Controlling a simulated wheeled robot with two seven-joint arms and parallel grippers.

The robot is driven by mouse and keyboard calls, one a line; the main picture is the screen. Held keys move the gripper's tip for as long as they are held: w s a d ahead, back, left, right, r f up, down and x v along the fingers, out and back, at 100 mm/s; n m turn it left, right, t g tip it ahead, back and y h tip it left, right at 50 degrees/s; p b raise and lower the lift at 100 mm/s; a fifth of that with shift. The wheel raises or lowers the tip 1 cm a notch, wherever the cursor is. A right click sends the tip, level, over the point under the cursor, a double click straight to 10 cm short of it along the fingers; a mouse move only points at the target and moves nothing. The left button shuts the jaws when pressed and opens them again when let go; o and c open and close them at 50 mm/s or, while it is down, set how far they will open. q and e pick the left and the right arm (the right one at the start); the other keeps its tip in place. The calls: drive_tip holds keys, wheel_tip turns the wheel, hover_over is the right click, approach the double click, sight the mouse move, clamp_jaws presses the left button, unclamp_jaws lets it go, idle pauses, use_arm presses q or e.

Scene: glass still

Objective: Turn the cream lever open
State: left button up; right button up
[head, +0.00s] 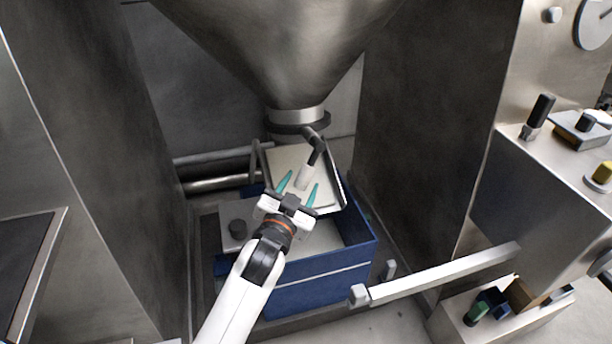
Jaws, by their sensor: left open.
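The cream lever (303,178) hangs below the steel hopper (275,50); its pale grip is at the lower end of a black arm (316,150). The lever slants down and to the left from the hopper's outlet. My left gripper (299,189) is open, with its two teal fingertips on either side of the grip's lower end in the picture. I cannot tell whether they touch it. My right gripper is not in view.
A blue bin (320,285) stands under the hopper, with a pale tilted panel (285,160) behind the lever. Dark walls flank the bay on both sides. A pale bar (440,275) juts out at the right, below a steel cabinet with knobs (540,112).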

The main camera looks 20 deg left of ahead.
sight(305, 176)
use_arm(q)
drive_tip(key=shift+w, duration=2)
clamp_jaws()
